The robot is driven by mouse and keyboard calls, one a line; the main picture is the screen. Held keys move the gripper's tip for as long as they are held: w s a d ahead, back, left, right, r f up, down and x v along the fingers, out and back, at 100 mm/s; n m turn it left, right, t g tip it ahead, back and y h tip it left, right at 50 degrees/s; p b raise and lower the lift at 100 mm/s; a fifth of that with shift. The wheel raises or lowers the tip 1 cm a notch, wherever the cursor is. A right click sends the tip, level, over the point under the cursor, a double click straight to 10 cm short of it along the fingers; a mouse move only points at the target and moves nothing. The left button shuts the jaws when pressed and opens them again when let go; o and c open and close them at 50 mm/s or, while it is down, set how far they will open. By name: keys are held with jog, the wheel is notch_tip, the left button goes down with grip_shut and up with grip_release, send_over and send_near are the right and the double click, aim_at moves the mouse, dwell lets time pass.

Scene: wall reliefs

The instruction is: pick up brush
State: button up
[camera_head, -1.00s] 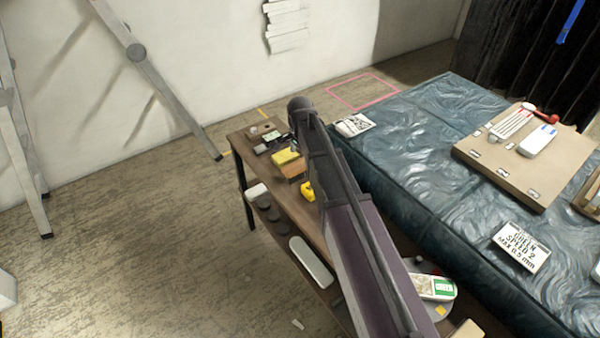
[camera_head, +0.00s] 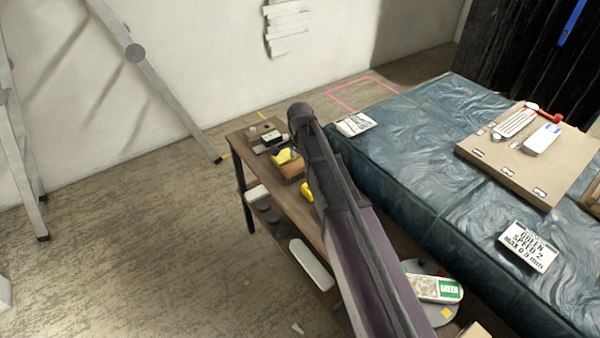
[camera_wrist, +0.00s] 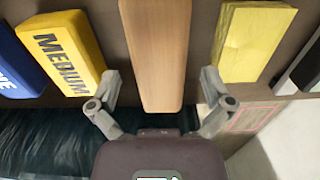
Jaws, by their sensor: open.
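A long plain wooden block (camera_wrist: 160,40) lies between the spread fingers of my gripper (camera_wrist: 160,78) in the wrist view. It looks like the wooden back of the brush; no bristles show. My gripper is open, with one finger on each side of the block and no visible grip on it. In the head view the brown block (camera_head: 297,169) sits on the narrow wooden table, partly behind my arm. My gripper is mostly hidden there.
A yellow block marked MEDIUM (camera_wrist: 62,50) and a blue block (camera_wrist: 16,65) lie left of the wooden block. A plain yellow block (camera_wrist: 252,42) lies close on its right. A dark padded bed (camera_head: 430,150) stands right of the wooden table (camera_head: 315,236).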

jog(key=shift+f+b, duration=1)
jog(key=shift+f, duration=0.25)
jog(key=c, duration=1.2)
